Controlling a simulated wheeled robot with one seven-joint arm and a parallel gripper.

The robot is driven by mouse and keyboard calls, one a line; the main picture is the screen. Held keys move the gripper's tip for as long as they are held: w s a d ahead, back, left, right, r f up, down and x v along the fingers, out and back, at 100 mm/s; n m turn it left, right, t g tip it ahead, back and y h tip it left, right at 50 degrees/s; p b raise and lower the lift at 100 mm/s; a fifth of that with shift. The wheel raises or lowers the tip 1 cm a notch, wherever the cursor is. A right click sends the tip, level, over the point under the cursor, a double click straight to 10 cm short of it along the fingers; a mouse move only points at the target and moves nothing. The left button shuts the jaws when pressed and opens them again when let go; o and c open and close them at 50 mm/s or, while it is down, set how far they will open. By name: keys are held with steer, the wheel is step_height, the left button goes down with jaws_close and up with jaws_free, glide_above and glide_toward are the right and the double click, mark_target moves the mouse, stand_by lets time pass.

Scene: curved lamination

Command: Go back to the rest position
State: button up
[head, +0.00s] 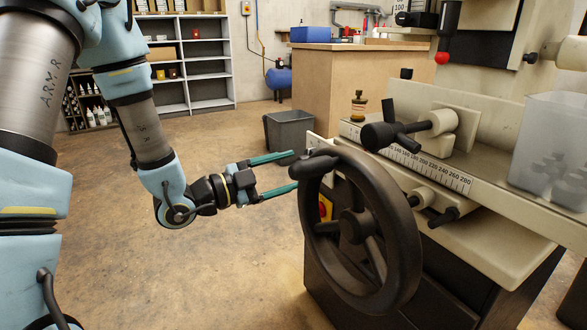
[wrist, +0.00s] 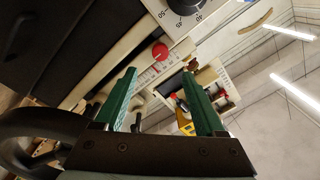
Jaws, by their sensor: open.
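My gripper (head: 284,173) is open, with its two green fingers spread and nothing between them. In the head view it is level with the top of the black handwheel (head: 408,250), just left of the wheel's handle (head: 314,164). Whether a finger touches the handle I cannot tell. In the wrist view my gripper (wrist: 163,95) shows both fingers apart, and a dark curved rim (wrist: 30,125), likely the handwheel, is at the lower left. My arm reaches in from the left of the head view.
The machine (head: 470,215) with its ruler scale fills the right side, with a clear plastic bin (head: 550,140) on it. A grey waste bin (head: 289,133) stands behind my gripper. A wooden counter (head: 345,85) and a shelf (head: 207,68) are at the back. The floor at lower left is clear.

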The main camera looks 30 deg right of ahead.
stand_by(0.3)
steer(key=w+a+f+n+t+y, duration=0.35)
steer(key=w+a+n+y, duration=0.25)
steer(key=w+a, duration=0.25)
steer(key=w+a+f+n+t+y, duration=0.3)
steer(key=w+a+n+t+y, duration=0.3)
steer(key=a, duration=0.4)
steer(key=s+a+n+g+y, duration=0.25)
steer(key=a+n, duration=0.25)
steer(key=a, duration=0.3)
steer(key=s+a+n+g+y, duration=0.25)
steer(key=a+n+y, duration=0.2)
steer(key=a, duration=0.25)
steer(key=s+a+r+n+g, duration=0.1)
steer(key=s+a+n+g, duration=0.1)
steer(key=s+a+n, duration=0.4)
step_height(320, 180, up, 35)
steer(key=d+m+p, duration=0.1)
steer(key=d+p, duration=0.1)
steer(key=p, duration=3.3)
steer(key=shift+s+d+f+h, duration=0.15)
steer(key=shift+d+f+h, duration=0.05)
steer(key=shift+d+h, duration=0.1)
